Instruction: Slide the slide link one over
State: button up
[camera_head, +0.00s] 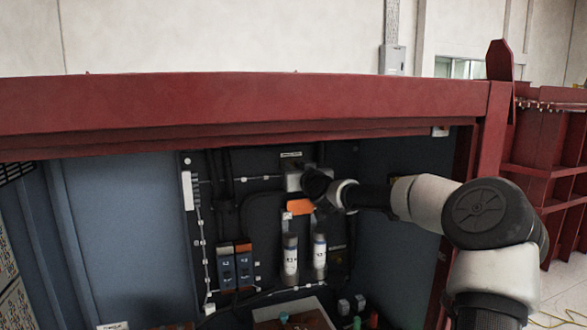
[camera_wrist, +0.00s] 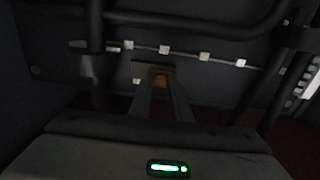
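My gripper (camera_wrist: 160,84) reaches forward in the wrist view, its two fingers on either side of a small yellow-orange piece (camera_wrist: 160,80). This piece may be the slide link, but the dark picture does not make that certain. It sits in front of a brownish plate (camera_wrist: 138,67) on the dark back panel. I cannot tell whether the fingers press on the piece or only stand around it. In the head view my wrist is up against the panel's upper middle, beside a pale box (camera_head: 293,180) under a small white label (camera_head: 291,154). My arm hides the fingertips there.
An orange block (camera_head: 299,207) and two pale cylinders (camera_head: 290,258) (camera_head: 319,255) are below my wrist. Blue-and-orange units (camera_head: 235,267) stand lower left. A red beam (camera_head: 240,103) crosses above the cabinet opening. A pipe (camera_wrist: 200,20) crosses above the fingers in the wrist view.

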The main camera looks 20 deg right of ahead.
grip_shut()
jog(key=d+b, duration=0.2)
jog(key=d, duration=0.1)
jog(key=shift+r, duration=0.1)
jog(key=o, duration=0.7)
grip_release()
jog(key=shift+d, duration=0.2)
jog(key=shift+s, duration=0.1)
jog(key=s+b, duration=0.1)
jog(key=s, duration=1.6)
jog(key=shift+a+b, duration=0.15)
jog(key=shift+b, duration=0.25)
